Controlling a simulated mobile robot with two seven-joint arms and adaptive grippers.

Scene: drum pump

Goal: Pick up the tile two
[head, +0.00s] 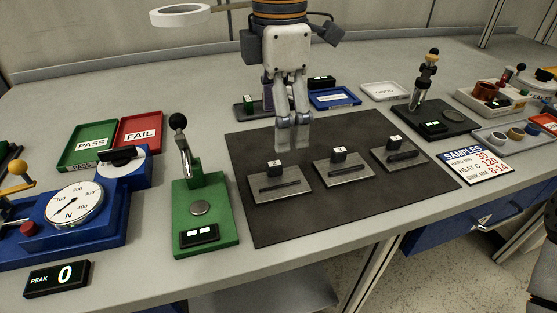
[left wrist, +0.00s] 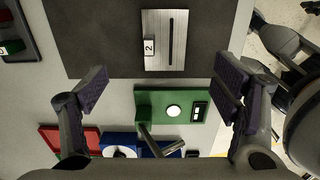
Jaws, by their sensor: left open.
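Tile two (left wrist: 165,40) is a light metal plate with a dark slot and a small block marked 2. In the head view it appears to be the left plate (head: 280,187) of three on the dark mat (head: 330,215); the marks there are too small to read. My left gripper (head: 293,120) points down over the mat, behind the row of plates, apart from them. In the left wrist view my left gripper (left wrist: 162,84) has its fingers wide apart with nothing between them; tile two lies beyond them, toward the top.
A green base with an upright lever (head: 206,215) stands just left of the mat. Two more plates, a middle one (head: 345,172) and a right one (head: 400,157), share the mat. A blue gauge (head: 75,205) and PASS (head: 88,145) and FAIL (head: 139,132) trays are left.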

